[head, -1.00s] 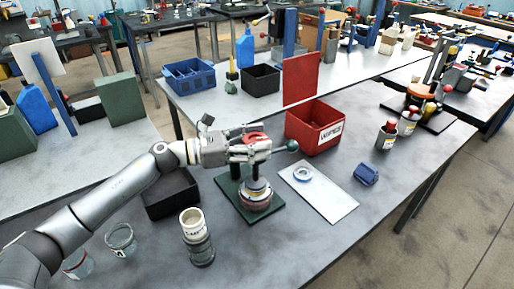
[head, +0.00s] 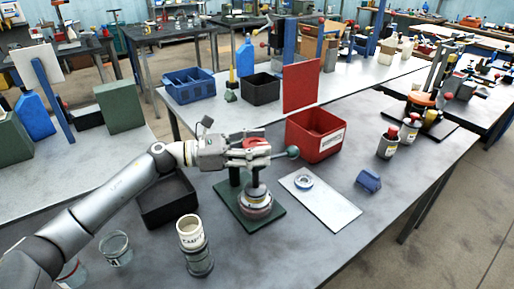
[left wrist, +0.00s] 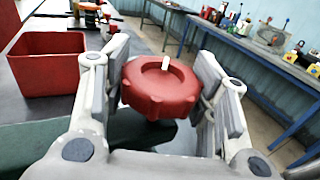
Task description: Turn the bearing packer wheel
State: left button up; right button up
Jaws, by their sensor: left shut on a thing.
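The bearing packer (head: 256,204) stands upright on a dark green base plate (head: 272,226) on the grey table. Its red wheel (head: 256,142) is at the top. My left gripper (head: 250,152) reaches in from the left at the wheel's height and is shut on the wheel. In the left wrist view the red wheel (left wrist: 160,86) has a lobed rim and a small white mark, and it sits between the two fingers (left wrist: 165,95). A lever with a dark green ball (head: 293,152) sticks out to the right of the gripper. My right gripper is not in view.
A red bin (head: 318,136) with a raised lid stands behind right. A white sheet with a bearing ring (head: 303,182) and a blue block (head: 368,181) lie to the right. A black tray (head: 168,198), white cup (head: 190,232) and glass jar (head: 116,250) are left and in front.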

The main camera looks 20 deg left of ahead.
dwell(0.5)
pick_arm(q)
jog(key=o, duration=1)
jog(key=v, duration=1.2)
